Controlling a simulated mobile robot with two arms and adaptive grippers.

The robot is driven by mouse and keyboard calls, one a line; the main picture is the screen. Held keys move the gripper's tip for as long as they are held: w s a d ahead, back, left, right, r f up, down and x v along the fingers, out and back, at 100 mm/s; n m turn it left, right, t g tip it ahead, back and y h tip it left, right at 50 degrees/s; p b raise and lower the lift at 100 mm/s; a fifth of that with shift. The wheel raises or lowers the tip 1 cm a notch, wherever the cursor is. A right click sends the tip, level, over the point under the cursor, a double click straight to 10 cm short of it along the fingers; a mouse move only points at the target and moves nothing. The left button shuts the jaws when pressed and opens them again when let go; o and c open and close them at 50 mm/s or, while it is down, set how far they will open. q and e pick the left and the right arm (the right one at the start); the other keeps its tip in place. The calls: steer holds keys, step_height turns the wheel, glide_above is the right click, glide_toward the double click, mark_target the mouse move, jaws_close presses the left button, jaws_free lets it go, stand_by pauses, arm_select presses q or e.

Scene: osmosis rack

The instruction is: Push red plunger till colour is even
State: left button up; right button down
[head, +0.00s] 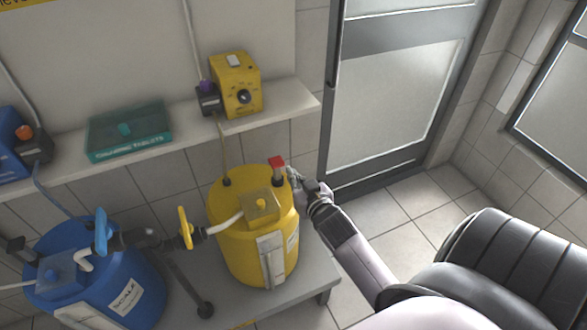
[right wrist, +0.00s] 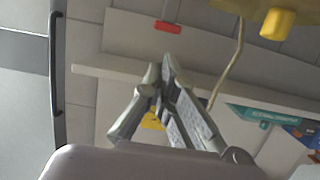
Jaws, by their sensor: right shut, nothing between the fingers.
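The red plunger (head: 277,163) stands up from the top right of the yellow tank (head: 226,240). In the right wrist view the red plunger (right wrist: 167,27) shows just beyond the fingertips. My right gripper (head: 293,177) is shut and empty, close to the right of the plunger; I cannot tell whether they touch. In the right wrist view its fingers (right wrist: 164,68) meet at the tips. A pale strip (head: 272,258) runs down the tank's front; any colour in it is too small to judge. My left gripper is out of view.
A blue tank (head: 138,277) stands at the left, linked by piping with blue (head: 100,230) and yellow (head: 185,227) valve handles. Floor right of the bench is clear.

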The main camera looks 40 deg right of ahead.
step_height(320, 180, up, 5)
steer(key=shift+w+d, duration=0.1)
steer(key=p, duration=0.2)
glide_above(281, 165)
step_height(281, 165, down, 2)
steer(key=shift+w+f, duration=0.15)
steer(key=shift+f, duration=0.05)
step_height(281, 165, down, 3)
steer(key=shift+r, duration=0.1)
steer(key=shift+f, duration=0.65)
steer(key=shift+f, duration=0.1)
